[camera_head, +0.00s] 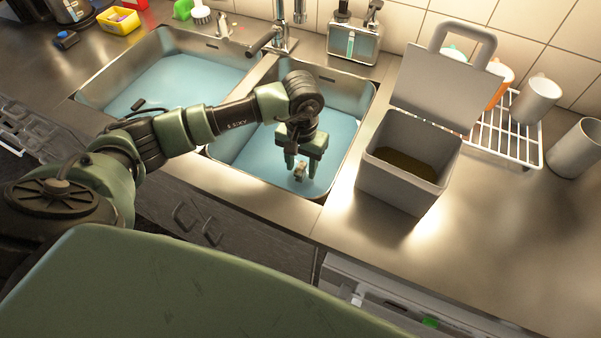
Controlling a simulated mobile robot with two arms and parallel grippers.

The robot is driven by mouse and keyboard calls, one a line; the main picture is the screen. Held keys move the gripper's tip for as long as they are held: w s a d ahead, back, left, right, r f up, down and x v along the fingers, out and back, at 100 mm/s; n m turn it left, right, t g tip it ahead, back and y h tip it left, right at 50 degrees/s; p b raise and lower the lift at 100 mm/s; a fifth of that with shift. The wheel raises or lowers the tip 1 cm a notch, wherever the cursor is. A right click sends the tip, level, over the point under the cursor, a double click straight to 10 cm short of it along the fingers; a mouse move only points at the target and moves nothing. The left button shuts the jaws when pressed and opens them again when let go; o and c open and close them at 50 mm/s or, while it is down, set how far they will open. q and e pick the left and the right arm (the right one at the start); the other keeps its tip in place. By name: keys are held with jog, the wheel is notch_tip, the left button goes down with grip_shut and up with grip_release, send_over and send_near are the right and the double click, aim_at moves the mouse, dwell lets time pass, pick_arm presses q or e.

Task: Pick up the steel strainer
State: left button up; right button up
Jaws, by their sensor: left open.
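A small light-coloured object, apparently the steel strainer (300,170), shows in the right sink basin. It is small and partly hidden by my gripper, so its shape is hard to make out. My left gripper (300,172) points down into this basin, open, with one finger on each side of the object. I cannot tell whether the fingers touch it. My right gripper is not in view.
The right basin (343,105) and left basin (165,45) hold bluish water. A grey bin (405,185) with its lid up stands right of the basin. A white rack (505,140) with mugs is behind it. The front right counter (480,240) is clear.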

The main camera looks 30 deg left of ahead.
pick_arm(q)
jog(key=shift+f, duration=0.8)
grip_shut()
jog(key=shift+r, duration=0.1)
